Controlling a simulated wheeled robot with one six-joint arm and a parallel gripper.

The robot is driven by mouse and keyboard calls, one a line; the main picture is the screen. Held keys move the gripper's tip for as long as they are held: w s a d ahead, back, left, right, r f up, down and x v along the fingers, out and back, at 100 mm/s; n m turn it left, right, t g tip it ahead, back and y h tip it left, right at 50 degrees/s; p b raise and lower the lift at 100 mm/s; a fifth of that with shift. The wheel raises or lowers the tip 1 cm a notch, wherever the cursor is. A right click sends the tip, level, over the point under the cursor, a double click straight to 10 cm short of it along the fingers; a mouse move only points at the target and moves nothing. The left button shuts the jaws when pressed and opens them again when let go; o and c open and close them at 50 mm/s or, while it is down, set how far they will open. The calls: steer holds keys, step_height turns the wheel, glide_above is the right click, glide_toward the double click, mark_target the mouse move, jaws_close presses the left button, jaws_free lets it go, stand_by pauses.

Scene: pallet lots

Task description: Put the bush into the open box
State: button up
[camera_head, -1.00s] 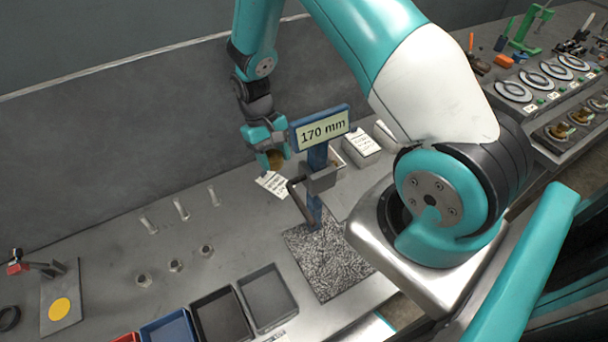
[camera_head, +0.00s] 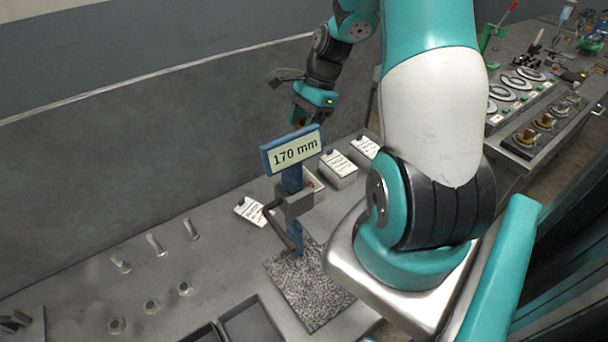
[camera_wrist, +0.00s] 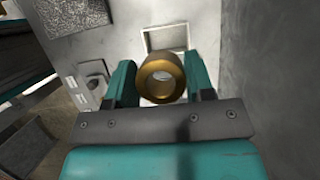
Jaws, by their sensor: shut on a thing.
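The bush is a brass-coloured ring (camera_wrist: 161,78). In the wrist view it sits between the two teal fingers of my gripper (camera_wrist: 162,82), which is shut on it. In the head view my gripper (camera_head: 302,116) is up behind the 170 mm sign, and the sign partly hides it and the bush. The open box (camera_wrist: 167,38) is pale and looks empty in the wrist view, just beyond the bush. In the head view the open box (camera_head: 318,187) stands on the bench, partly hidden by the post.
The blue sign (camera_head: 292,152) stands on a post with a crank, close in front of my gripper. Two labelled boxes (camera_head: 340,169) (camera_head: 366,147) stand right of the open box. A grey wall rises behind the bench.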

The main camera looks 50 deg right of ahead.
step_height(320, 180, down, 14)
steer(key=shift+f+p, duration=0.1)
steer(key=shift+p, duration=0.6)
steer(key=shift+f+b, duration=0.35)
steer(key=shift+f, duration=0.25)
steer(key=o, duration=1)
